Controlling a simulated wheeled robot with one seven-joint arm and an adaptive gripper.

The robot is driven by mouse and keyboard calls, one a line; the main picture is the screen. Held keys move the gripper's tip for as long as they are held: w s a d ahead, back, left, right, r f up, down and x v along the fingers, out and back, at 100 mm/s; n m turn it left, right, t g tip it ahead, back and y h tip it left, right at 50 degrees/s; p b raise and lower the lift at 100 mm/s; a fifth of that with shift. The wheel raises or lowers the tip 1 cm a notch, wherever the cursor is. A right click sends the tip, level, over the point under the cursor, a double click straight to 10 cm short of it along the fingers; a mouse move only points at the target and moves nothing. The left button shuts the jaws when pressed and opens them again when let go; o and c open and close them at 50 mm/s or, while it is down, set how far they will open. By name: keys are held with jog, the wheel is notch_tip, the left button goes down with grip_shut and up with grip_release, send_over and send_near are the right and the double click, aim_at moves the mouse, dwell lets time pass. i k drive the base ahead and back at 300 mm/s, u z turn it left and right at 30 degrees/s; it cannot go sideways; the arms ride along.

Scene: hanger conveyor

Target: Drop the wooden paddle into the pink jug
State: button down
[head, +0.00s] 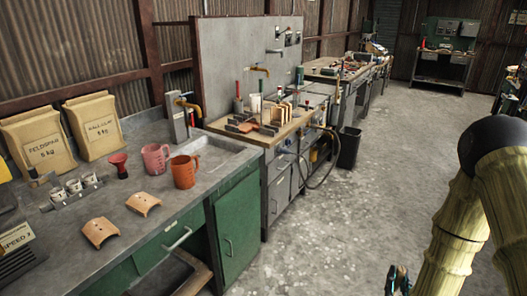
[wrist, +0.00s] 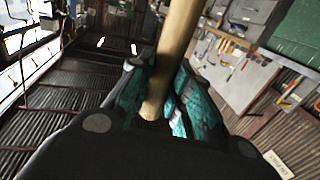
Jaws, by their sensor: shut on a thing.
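The pink jug (head: 157,158) stands upright on the grey bench at the left, near the sink, with its opening up. My gripper (head: 395,281) is low at the right of the head view, cut by the bottom edge, out over the floor and well to the right of the jug. In the wrist view its teal fingers (wrist: 158,98) are shut on the wooden paddle (wrist: 177,45). The pale round shaft runs up out of the top of that view, so its far end is hidden. The jug cannot be made out in the wrist view.
A brown-orange jug (head: 184,171) stands just right of the pink one, and a red funnel (head: 119,165) just left. Two curved clay tiles (head: 143,203) lie in front. Paper sacks (head: 92,124) stand behind. The concrete floor between bench and gripper is open.

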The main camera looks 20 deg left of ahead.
aim_at(160, 170)
jog(key=z, duration=0.95)
jog(key=i, duration=2.8)
jog(key=u, duration=3.85)
jog(key=i, duration=0.1)
jog(key=u, duration=0.25)
